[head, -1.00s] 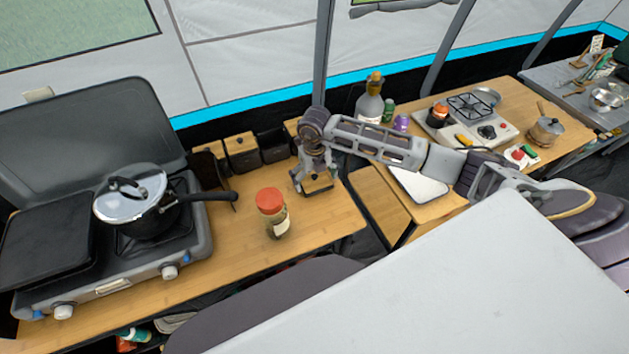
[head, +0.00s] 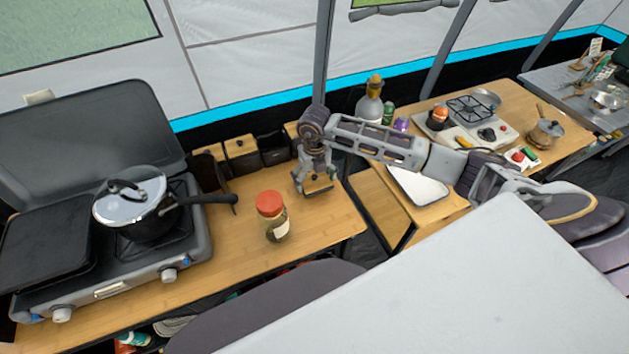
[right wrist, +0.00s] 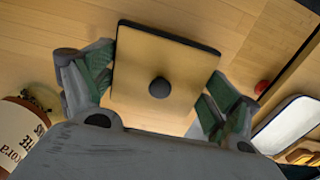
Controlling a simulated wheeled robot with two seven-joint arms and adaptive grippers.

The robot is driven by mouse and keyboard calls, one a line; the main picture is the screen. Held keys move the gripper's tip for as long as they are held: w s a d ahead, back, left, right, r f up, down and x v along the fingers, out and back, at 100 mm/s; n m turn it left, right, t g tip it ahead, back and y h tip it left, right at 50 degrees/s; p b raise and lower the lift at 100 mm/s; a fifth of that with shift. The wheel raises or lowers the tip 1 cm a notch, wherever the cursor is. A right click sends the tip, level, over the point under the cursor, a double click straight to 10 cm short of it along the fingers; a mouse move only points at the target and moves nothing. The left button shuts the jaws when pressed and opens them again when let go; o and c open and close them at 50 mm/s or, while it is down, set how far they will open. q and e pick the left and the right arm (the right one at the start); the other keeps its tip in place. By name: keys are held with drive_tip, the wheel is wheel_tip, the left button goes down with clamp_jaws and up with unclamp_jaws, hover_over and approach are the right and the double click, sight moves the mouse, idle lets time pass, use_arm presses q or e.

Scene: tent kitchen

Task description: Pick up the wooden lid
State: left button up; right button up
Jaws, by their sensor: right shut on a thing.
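The wooden lid (right wrist: 150,55) is a square, light wood plate with dark edges and a round black knob in its middle. It fills the centre of the right wrist view. My right gripper (right wrist: 164,66) has its green-padded fingers at two opposite sides of the lid and is shut on it. In the head view the right gripper (head: 317,185) points down over the wooden table (head: 235,255), with a little of the lid (head: 320,189) showing between the fingers. Whether the lid touches the table is hard to tell. My left gripper is not in view.
A jar with an orange-red cap (head: 272,216) stands just left of the gripper. A stove (head: 110,285) with a lidded pot (head: 135,205) is further left. Wooden canisters (head: 241,154) line the back. A white tray (head: 418,187) lies to the right.

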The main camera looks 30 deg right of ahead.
sight(315, 176)
drive_tip(key=shift+r+b, duration=0.7)
drive_tip(key=shift+r, duration=3.7)
